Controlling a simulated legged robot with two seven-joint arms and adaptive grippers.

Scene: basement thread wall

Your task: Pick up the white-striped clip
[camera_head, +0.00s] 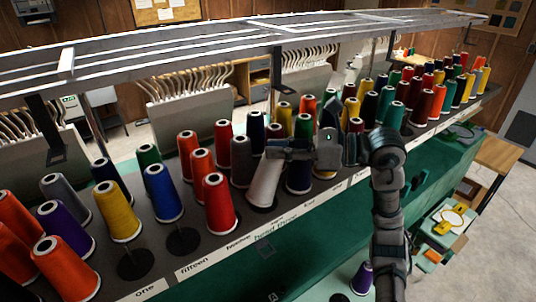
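I cannot make out a white-striped clip in this view. My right gripper (290,150) reaches left over the rack of thread cones, with its arm rising from the lower right. Its fingers are at the top of a white cone (263,184), which leans with its top to the right, unlike the cones beside it. The fingers overlap the cone's top, and I cannot tell whether they grip it. My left gripper is not in view.
Several coloured cones, among them a red one (220,204) and a blue one (163,193), crowd the dark labelled shelf (205,262). A grey metal rail (200,48) runs above. A purple cone (362,278) stands lower down. A wooden table (498,155) is at the right.

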